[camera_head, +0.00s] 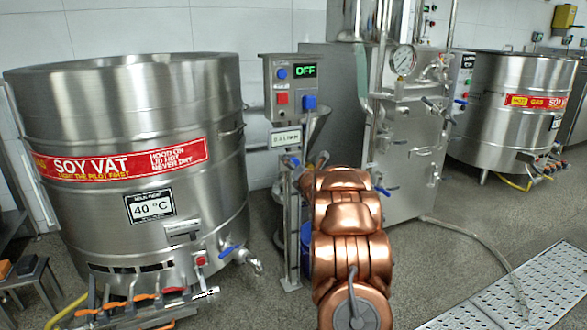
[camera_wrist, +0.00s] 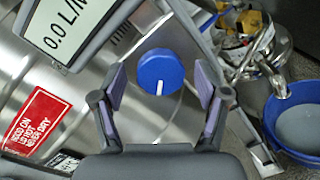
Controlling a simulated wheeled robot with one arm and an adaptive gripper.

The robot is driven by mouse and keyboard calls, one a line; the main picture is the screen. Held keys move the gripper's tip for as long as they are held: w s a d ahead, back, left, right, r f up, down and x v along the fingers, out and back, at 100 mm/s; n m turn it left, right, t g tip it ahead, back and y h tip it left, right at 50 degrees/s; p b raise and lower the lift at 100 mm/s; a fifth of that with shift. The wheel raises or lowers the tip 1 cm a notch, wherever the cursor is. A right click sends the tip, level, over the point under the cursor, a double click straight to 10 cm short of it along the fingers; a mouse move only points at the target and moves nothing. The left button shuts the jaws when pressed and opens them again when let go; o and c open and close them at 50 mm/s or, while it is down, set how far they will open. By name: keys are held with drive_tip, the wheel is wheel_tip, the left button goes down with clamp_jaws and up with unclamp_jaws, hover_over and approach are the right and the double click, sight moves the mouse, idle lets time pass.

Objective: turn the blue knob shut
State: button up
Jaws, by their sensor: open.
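The blue knob (camera_wrist: 161,72) is round with a white pointer line, and sits on a metal plate beside a flow display (camera_wrist: 72,30) reading 0.0 L/M. In the wrist view its pointer line runs down toward my gripper's palm. My gripper (camera_wrist: 160,92) is open, with one padded finger on each side of the knob and visible gaps between them. It holds nothing. In the head view a small blue part (camera_head: 293,162), likely this knob, shows below the display (camera_head: 286,138); my copper-coloured arm reaches up to it and partly covers that area.
The soy vat (camera_head: 130,110) with a red sign stands left of the metal post (camera_head: 291,240). A control box (camera_head: 290,88) showing OFF is above the display. A steel machine (camera_head: 408,150) stands right. In the wrist view a blue bucket (camera_wrist: 296,118) lies at the right.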

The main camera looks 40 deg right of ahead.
drive_tip(key=shift+w, duration=0.15)
drive_tip(key=shift+c, duration=0.2)
drive_tip(key=c, duration=1)
drive_tip(key=shift+a, duration=0.1)
drive_tip(key=shift+c, duration=0.6)
